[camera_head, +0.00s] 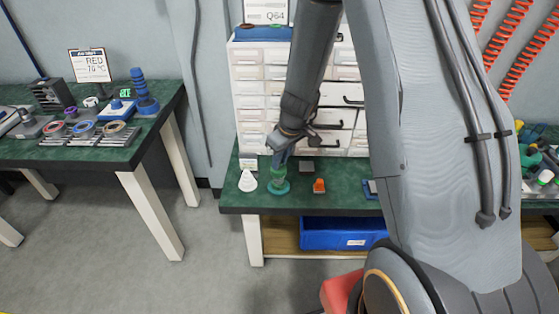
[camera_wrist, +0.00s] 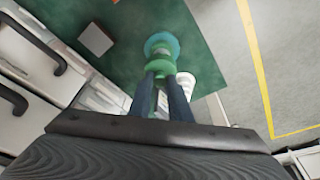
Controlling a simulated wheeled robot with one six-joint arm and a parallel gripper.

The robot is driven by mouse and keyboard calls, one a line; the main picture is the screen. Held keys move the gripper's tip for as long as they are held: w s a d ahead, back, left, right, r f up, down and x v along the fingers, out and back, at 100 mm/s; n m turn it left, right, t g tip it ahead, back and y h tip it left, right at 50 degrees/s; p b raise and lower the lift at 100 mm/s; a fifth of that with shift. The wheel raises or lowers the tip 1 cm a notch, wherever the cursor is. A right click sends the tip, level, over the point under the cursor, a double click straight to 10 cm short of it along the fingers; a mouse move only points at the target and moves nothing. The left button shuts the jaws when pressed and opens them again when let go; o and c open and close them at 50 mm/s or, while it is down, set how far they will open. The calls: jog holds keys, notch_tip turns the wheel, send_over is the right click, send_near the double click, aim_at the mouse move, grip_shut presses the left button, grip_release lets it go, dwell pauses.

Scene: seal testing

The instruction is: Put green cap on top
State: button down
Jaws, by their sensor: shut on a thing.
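A green cap (camera_head: 278,171) is between the fingertips of my gripper (camera_head: 281,156), which points down over the green table. The cap also shows in the wrist view (camera_wrist: 176,72), pinched between the two blue-grey fingers (camera_wrist: 164,84). A teal round piece (camera_head: 279,188) with a wide base is directly below the cap, and it shows just beyond the cap in the wrist view (camera_wrist: 162,44). The cap overlaps the teal piece in both views. I cannot tell whether they touch.
A white ribbed cone (camera_head: 248,181) stands close to the left of the teal piece. A dark block (camera_head: 306,167) and an orange piece (camera_head: 319,186) are to the right. White drawers (camera_head: 262,90) rise behind. A blue bin (camera_head: 338,235) sits below the tabletop.

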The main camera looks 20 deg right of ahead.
jog(key=shift+f+b, duration=0.6)
jog(key=shift+b, duration=0.2)
jog(key=c, duration=1.6)
grip_release()
jog(key=shift+o, duration=0.2)
notch_tip(320, 180, up, 7)
jog(key=p, duration=0.6)
jog(key=shift+s+a+r, duration=0.1)
jog(key=shift+s+r, duration=0.15)
jog(key=shift+r, duration=0.1)
jog(key=s+r+m, duration=0.1)
jog(key=s+r, duration=0.3)
jog(key=s, duration=0.4)
jog(key=s+r+m+g+h, duration=0.1)
jog(key=s+r, duration=0.3)
jog(key=s, duration=0.4)
jog(key=s+r+m+g, duration=0.1)
jog(key=s+r+m, duration=0.2)
jog(key=s+r, duration=0.2)
jog(key=s, duration=0.3)
